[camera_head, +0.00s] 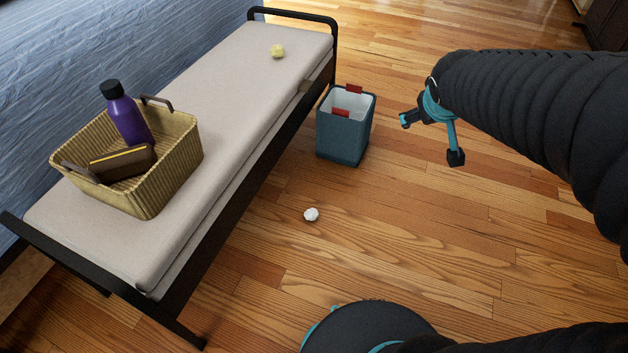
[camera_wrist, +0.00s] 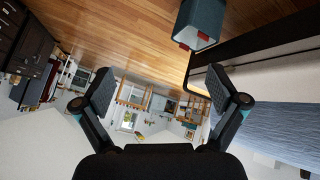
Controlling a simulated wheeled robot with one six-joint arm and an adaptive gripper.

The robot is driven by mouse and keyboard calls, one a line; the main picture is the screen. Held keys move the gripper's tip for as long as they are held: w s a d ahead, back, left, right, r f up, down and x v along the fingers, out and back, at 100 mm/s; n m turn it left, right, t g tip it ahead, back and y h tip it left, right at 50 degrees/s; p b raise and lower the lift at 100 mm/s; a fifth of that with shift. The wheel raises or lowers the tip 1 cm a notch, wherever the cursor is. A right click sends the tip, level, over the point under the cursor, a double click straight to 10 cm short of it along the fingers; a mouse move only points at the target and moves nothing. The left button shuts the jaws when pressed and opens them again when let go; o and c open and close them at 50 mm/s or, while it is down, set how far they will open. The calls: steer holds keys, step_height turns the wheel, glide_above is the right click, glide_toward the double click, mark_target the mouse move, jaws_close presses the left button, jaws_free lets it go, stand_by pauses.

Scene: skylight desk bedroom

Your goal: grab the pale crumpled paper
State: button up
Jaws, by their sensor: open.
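A small white crumpled paper ball (camera_head: 311,214) lies on the wooden floor, in front of the bin and beside the bench. A pale yellow crumpled ball (camera_head: 278,51) lies on the bench cushion near its far end. My gripper (camera_head: 430,140) is open and empty, raised to the right of the bin and apart from both balls. In the wrist view my gripper (camera_wrist: 160,84) shows two spread fingers with nothing between them. Neither ball can be made out in that view.
A teal bin (camera_head: 343,142) with red pieces at its rim stands beside the cushioned bench (camera_head: 232,88); the bin also shows in the wrist view (camera_wrist: 205,18). A wicker basket (camera_head: 178,160) on the bench holds a purple bottle (camera_head: 127,118) and a brown case (camera_head: 122,163). Floor right of the white ball is clear.

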steer(key=w+f+n+t+y+b, duration=0.2)
steer(key=w+f+n, duration=0.2)
steer(key=w+f, duration=0.95)
steer(key=w+a+f+n+y+b, duration=0.2)
steer(key=w+a+f+n+y, duration=0.15)
steer(key=w+f, duration=0.7)
steer(key=n+g+y+b, duration=0.35)
steer(key=g+y, duration=0.25)
steer(key=y, duration=0.2)
glide_toward(314, 212)
steer(key=shift+n, duration=0.4)
steer(key=b+x, duration=0.1)
steer(key=x, duration=0.5)
steer(key=shift+a, duration=0.25)
steer(key=b+x, duration=0.1)
steer(key=x, duration=0.4)
steer(key=shift+f, duration=0.1)
steer(key=c, duration=0.8)
